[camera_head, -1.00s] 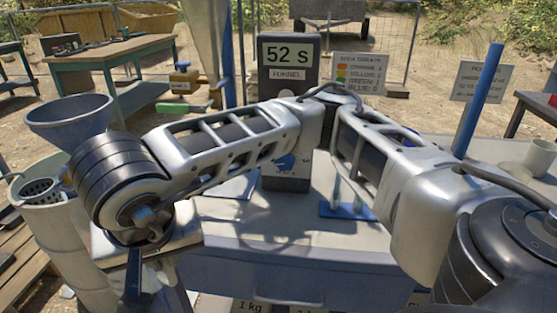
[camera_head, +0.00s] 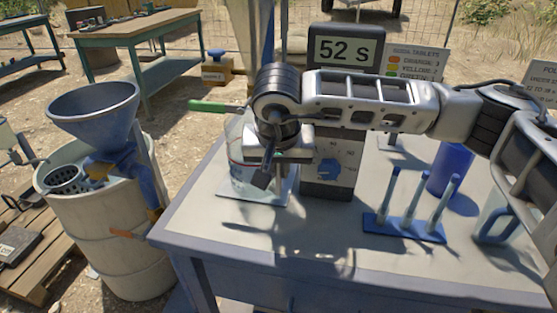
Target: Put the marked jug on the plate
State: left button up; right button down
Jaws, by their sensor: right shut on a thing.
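A clear jug (camera_head: 237,170) is at the back left of the grey table, partly hidden behind my right gripper. A thin pale plate (camera_head: 226,199) lies under it on the table top. The jug's base appears over the plate; I cannot tell whether it touches. My right gripper (camera_head: 263,176) points down at the jug's near side and is shut on it, seemingly at its handle, which the fingers hide. The jug looks upright. Its mark is not clear to me. My left gripper is not in view.
A blue rack (camera_head: 405,228) with several tubes, a blue cup (camera_head: 450,170) and another blue-handled vessel (camera_head: 490,228) are farther right. A funnel (camera_head: 93,112) sits above a barrel at left. The table's front is clear.

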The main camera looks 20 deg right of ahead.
jog(key=w+d+f+p, duration=0.1)
jog(key=w+f, duration=0.2)
jog(key=w, duration=0.2)
jog(key=shift+d+f, duration=0.25)
jog(key=shift+d, duration=0.15)
jog(key=c, duration=1.9)
grip_release()
jog(key=shift+f, duration=0.2)
jog(key=o, duration=0.4)
jog(key=shift+r, duration=0.1)
